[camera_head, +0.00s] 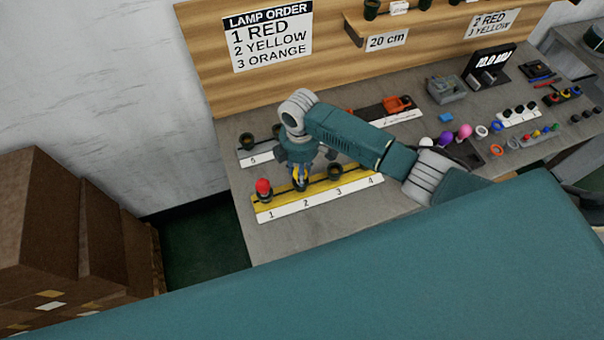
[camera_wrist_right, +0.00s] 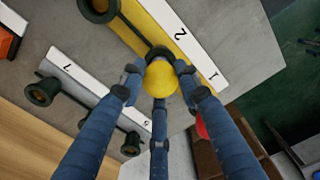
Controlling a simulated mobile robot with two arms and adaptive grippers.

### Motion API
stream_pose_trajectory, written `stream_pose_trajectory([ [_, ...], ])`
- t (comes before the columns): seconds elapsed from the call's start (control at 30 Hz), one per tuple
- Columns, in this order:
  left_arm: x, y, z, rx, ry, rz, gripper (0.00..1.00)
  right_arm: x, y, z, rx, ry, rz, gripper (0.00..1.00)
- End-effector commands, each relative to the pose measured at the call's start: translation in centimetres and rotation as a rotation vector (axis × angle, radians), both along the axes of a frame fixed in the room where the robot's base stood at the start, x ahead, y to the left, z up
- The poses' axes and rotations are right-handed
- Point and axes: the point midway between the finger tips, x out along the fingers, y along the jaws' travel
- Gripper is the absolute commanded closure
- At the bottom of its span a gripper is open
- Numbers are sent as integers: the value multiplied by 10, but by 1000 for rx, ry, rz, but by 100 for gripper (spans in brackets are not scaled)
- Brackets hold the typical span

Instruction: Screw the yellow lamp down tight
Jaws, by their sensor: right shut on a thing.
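The yellow lamp (camera_wrist_right: 161,77) sits between the fingers of my right gripper (camera_wrist_right: 160,85), which is shut on it. The lamp is right at the dark socket (camera_wrist_right: 158,52) by label 2; how deep it sits cannot be told. In the head view my right gripper (camera_head: 301,184) points down over place 2 of the yellow strip (camera_head: 318,188) and hides the lamp. The red lamp (camera_head: 263,187) stands upright at place 1; part of it shows behind a finger in the wrist view (camera_wrist_right: 201,126). My left gripper is not in view.
An empty dark socket (camera_head: 335,170) stands at place 3, close beside my gripper. My forearm covers place 4's socket. Behind is another white strip (camera_head: 255,156) with dark sockets. Orange parts (camera_head: 396,104) lie further back. The lamp order sign (camera_head: 268,38) lists red, yellow, orange.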

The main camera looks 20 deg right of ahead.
Motion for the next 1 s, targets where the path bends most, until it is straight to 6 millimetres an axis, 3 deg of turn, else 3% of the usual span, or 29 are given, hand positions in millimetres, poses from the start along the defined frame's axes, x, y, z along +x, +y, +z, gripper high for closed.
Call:
stream_pose_trajectory([
  [0.13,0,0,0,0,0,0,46,-1,0,-1,0,2,-155,87],
  [0.37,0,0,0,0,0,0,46,0,-1,-1,-1,1,-181,87],
  [0.4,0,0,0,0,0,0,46,0,-1,-1,-1,1,-181,66],
  [0.5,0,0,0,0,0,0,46,0,-1,-1,-1,1,-180,46],
  [1.0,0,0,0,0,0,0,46,0,-1,-1,-2,1,-164,46],
])
